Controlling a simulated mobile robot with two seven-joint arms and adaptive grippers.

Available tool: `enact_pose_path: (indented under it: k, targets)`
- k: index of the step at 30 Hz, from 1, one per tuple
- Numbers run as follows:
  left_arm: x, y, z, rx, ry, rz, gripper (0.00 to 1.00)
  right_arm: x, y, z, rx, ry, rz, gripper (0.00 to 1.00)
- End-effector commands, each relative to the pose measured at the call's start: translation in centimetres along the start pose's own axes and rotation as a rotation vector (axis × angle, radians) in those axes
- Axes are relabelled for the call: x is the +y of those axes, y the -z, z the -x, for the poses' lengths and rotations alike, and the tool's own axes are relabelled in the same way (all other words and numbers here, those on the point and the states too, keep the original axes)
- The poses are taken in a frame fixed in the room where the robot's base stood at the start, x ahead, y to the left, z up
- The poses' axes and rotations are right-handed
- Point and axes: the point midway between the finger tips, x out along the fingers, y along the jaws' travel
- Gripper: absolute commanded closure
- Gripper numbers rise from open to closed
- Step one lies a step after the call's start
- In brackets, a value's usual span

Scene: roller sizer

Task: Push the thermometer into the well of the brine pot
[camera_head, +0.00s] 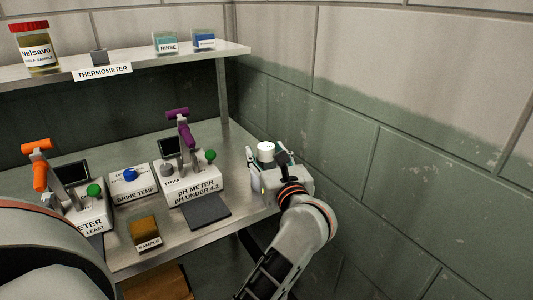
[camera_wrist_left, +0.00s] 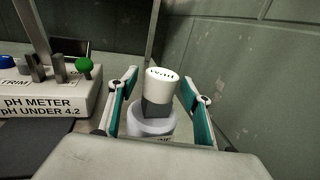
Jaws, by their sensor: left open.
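The thermometer, with a white round head and a grey block below it, shows in the left wrist view (camera_wrist_left: 161,88). It stands upright at the top of the brine pot (camera_wrist_left: 150,122), a whitish round pot with a partly hidden label. How deep it sits in the well cannot be told. In the head view the white head of the thermometer (camera_head: 266,149) shows at the table's right end; the pot is mostly hidden there. My left gripper (camera_head: 267,163) is open, its green-padded fingers on either side of the thermometer and apart from it. My right gripper is not seen.
A pH meter (camera_head: 196,186) with a purple lever and green knob stands left of my gripper; it also shows in the wrist view (camera_wrist_left: 40,98). A brine temp box (camera_head: 131,187) and another meter are farther left. The block wall (camera_head: 400,130) is close on the right.

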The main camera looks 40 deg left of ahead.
Motion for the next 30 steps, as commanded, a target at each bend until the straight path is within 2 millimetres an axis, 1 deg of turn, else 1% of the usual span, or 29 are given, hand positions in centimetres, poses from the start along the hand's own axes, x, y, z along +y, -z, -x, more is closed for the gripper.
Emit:
enact_pose_path:
  k: [5,12,15,18,23,30]
  targets:
    - [0.0,-1.9,0.0,0.0,0.0,0.006,0.51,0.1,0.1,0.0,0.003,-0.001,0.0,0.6]
    - [0.0,-6.5,0.0,-0.001,0.001,0.009,0.51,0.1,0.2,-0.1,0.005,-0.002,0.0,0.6]
    - [0.0,-8.0,0.0,-0.001,0.0,0.007,0.51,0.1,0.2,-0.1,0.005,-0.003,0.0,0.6]
    - [0.0,-9.1,0.0,0.0,0.0,0.006,0.51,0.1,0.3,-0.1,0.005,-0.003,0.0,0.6]
    - [0.0,-9.9,0.0,0.0,0.0,0.002,0.51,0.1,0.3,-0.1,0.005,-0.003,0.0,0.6]
    - [0.0,-9.9,0.0,0.0,0.0,0.001,0.51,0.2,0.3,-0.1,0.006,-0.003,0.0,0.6]
